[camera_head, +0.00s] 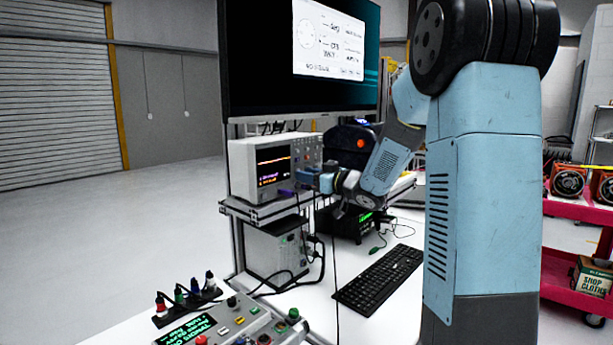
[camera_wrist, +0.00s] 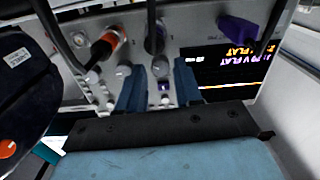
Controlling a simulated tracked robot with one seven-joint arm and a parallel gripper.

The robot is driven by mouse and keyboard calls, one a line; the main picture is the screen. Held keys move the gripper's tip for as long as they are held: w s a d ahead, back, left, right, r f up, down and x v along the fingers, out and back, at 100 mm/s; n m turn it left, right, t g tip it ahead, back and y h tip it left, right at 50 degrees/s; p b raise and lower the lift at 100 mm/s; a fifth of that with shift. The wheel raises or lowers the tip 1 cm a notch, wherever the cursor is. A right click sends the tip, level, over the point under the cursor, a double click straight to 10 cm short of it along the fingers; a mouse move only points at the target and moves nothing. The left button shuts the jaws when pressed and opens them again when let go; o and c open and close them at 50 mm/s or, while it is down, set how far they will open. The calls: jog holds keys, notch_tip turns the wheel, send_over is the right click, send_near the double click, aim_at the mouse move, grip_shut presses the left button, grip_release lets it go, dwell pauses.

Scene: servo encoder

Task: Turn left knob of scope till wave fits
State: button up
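The scope (camera_head: 240,172) is a white box on a raised shelf. Its dark screen (camera_head: 273,166) shows an orange trace near the top and small coloured text below. My gripper (camera_head: 312,181) is at the right part of its front panel. In the wrist view the panel appears upside down, with the screen (camera_wrist: 240,68) at right showing orange and purple text. My gripper (camera_wrist: 160,78) is open, its two blue fingers apart. A small grey knob (camera_wrist: 160,68) shows between the fingertips; I see no clear contact. The full waveform is not readable.
Cable plugs, one orange-ringed (camera_wrist: 113,38) and one purple (camera_wrist: 238,30), stick out close to my fingers. A large monitor (camera_head: 300,95) hangs above the scope. A keyboard (camera_head: 378,276) and a control box (camera_head: 235,325) lie on the white bench below.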

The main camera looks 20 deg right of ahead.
jog(key=shift+w+a, duration=0.25)
jog(key=shift+w, duration=0.1)
grip_shut()
jog(key=shift+n, duration=2.8)
grip_release()
